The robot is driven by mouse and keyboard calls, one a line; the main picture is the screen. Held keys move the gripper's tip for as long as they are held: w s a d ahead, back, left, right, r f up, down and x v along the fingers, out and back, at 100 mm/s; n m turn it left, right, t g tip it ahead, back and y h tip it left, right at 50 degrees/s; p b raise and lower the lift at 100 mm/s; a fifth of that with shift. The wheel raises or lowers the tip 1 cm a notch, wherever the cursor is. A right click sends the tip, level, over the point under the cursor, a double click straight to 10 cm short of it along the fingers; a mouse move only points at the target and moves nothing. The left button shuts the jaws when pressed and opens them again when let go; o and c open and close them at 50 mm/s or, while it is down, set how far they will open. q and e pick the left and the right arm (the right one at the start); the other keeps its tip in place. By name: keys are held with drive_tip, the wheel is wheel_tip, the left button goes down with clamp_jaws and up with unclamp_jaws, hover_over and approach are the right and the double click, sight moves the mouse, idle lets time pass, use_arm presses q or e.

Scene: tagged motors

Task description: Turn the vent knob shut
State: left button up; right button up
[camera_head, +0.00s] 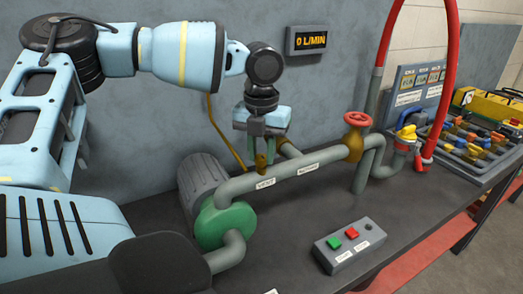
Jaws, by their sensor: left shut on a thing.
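The vent knob sits on top of a small brass fitting (262,165) on the grey pipe (235,186), above a white label that seems to read VENT (265,183). My left gripper (263,150) points straight down over this fitting and is shut on the knob. The fingers hide most of the knob, so I cannot tell how far it is turned. My right gripper is not in view.
A red handwheel (357,120) on a brass valve stands right of the gripper. A green pump (225,225) and ribbed motor (200,182) are left. A button box (348,246) sits in front. The wall display (307,41) reads 0 L/MIN. A parts tray (470,148) lies far right.

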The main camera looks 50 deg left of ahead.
sight(262, 156)
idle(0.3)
use_arm(q)
drive_tip(key=o, duration=1)
drive_tip(key=shift+r, duration=0.15)
wheel_tip(262, 156, up, 8)
drive_tip(key=shift+f, duration=0.2)
drive_tip(key=shift+f, duration=0.1)
